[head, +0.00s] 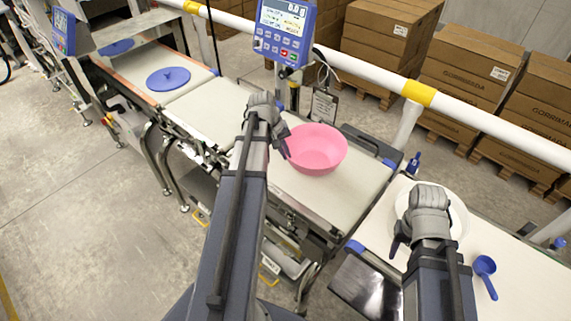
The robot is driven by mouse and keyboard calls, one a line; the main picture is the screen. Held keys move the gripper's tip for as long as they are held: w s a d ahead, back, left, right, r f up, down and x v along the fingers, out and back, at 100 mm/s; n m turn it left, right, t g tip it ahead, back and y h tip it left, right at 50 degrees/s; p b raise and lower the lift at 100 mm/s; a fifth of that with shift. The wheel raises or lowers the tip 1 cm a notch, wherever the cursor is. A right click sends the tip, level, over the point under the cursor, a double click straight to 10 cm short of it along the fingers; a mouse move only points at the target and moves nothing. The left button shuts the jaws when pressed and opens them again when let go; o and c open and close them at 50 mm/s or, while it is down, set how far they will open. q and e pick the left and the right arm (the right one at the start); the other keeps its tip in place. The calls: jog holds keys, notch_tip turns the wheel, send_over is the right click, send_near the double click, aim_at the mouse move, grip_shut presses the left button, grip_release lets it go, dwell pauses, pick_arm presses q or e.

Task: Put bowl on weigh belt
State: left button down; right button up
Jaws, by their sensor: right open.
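A pink bowl (317,149) is upright over the pale belt section (340,190) in the middle of the head view; I cannot tell whether its base touches the belt. My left gripper (284,148) is at the bowl's left rim, with a dark finger against or just beside it. The arm hides the other finger, so its grip is unclear. My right gripper (420,243) is open over a white round dish (460,218) on the right-hand surface and partly hides it.
A blue display (284,32) stands behind the belts. A blue disc (168,78) lies on the far left belt. A blue scoop (485,268) lies at right. A white rail (470,115) with yellow bands runs behind, with cartons (388,35) beyond.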

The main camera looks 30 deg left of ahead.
pick_arm(q)
jog(key=shift+f+b, duration=1.8)
jog(key=shift+b, duration=0.05)
pick_arm(e)
jog(key=shift+f, duration=1.85)
pick_arm(q)
jog(key=shift+f, duration=0.1)
jog(key=shift+f, duration=0.15)
pick_arm(e)
jog(key=shift+f, duration=0.2)
pick_arm(q)
jog(key=c, duration=1.1)
grip_release()
pick_arm(e)
jog(key=shift+r, duration=0.1)
pick_arm(q)
jog(key=p+v, duration=1.1)
jog(key=v, duration=0.1)
jog(key=shift+r, duration=0.25)
pick_arm(e)
notch_tip(320, 180, up, 12)
